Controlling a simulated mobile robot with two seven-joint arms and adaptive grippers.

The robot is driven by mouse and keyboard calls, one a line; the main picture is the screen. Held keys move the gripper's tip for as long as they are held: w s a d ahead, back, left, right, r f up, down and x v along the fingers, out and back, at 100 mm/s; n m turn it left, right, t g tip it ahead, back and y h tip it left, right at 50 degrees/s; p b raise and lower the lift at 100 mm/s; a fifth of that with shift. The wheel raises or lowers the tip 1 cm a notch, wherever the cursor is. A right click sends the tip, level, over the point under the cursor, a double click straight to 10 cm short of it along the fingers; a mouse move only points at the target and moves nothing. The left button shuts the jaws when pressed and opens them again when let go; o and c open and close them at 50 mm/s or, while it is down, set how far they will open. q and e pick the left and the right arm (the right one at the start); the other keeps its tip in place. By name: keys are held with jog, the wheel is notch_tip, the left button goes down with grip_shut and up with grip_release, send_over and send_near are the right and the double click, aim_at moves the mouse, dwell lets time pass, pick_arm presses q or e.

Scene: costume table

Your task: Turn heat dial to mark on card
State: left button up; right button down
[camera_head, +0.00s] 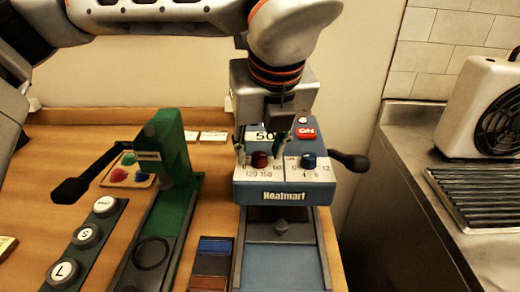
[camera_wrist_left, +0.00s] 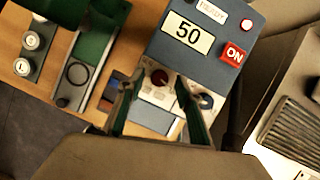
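The blue heat press (camera_head: 285,196), marked Heatmart, stands at the right end of the wooden table. Its red dial (camera_head: 260,160) sits on a white scale where 120 and 150 are readable; it also shows in the left wrist view (camera_wrist_left: 160,78). My left gripper (camera_head: 260,146) points down over the press, with its two fingers apart on either side of the red dial. In the left wrist view nothing is gripped; contact with the dial cannot be told. Two small white cards (camera_head: 212,137) lie at the table's back, too small to read. My right gripper is out of view.
A blue dial (camera_head: 308,160) sits close right of the red one. The display (camera_wrist_left: 188,33) reads 50, beside a red ON switch (camera_wrist_left: 234,55). A black handle (camera_head: 350,161) sticks out right. A green press (camera_head: 165,160) stands left. A fan (camera_head: 490,105) is on the right counter.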

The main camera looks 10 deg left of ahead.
pick_arm(q)
jog(key=v, duration=1.1)
jog(key=shift+s, duration=0.1)
jog(key=shift+s, duration=0.1)
